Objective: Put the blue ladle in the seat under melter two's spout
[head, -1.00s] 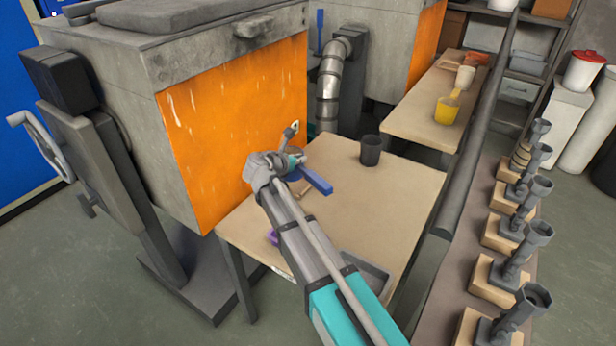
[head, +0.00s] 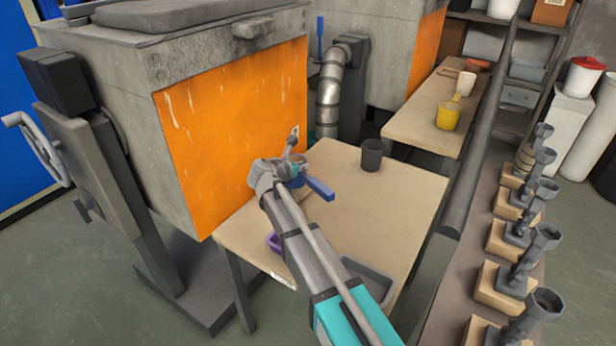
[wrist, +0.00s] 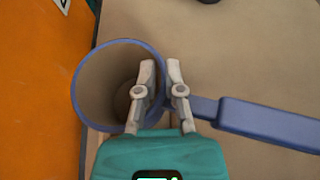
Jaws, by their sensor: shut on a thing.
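The blue ladle (head: 320,188) is at the table's far left edge, close to the orange melter front (head: 235,125). In the wrist view its round cup (wrist: 77,98) is seen from above, with the handle (wrist: 268,122) pointing right. My gripper (wrist: 159,68) is shut on the cup's wall beside the handle, one finger inside and one outside. In the head view my gripper (head: 290,170) is just below the small spout (head: 294,133). The seat is hidden or unclear; I cannot tell whether the ladle touches it. The melter's number is unreadable.
A dark cup (head: 371,155), a grey tray (head: 368,280) and a purple item (head: 273,242) are on the near table (head: 385,205). A yellow ladle (head: 448,115) stands on the farther table. Several grey moulds (head: 540,240) line the right bench. The table's middle is clear.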

